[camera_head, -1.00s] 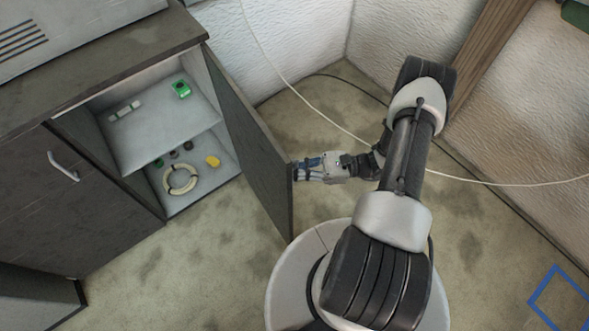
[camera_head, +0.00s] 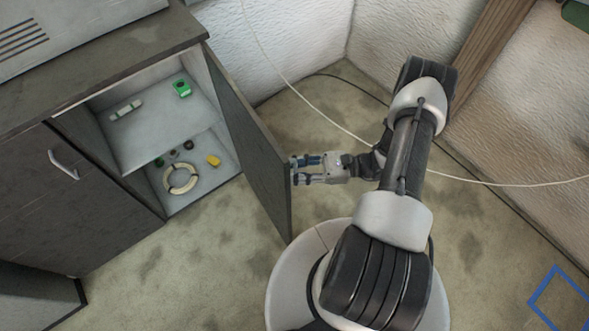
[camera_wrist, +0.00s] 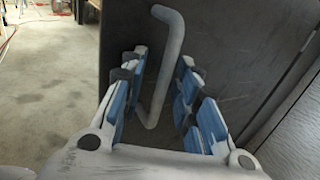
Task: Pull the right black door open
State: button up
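The right black door (camera_head: 252,150) stands wide open, swung out from the cabinet. My gripper (camera_head: 297,170) is at its outer face, near the free edge. In the wrist view the door's pale bent handle (camera_wrist: 172,40) passes between the blue-padded fingers of my gripper (camera_wrist: 161,75). The fingers are spread, with a gap on both sides of the handle. The handle is hidden in the head view.
The open cabinet compartment shows a shelf (camera_head: 150,140) with a green item (camera_head: 181,88), and a pale ring (camera_head: 181,179) below. The left door (camera_head: 75,205) is closed. A white cable (camera_head: 330,118) crosses above the floor behind my arm.

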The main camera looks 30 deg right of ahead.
jog(key=v, duration=1.2)
jog(key=shift+r, duration=0.1)
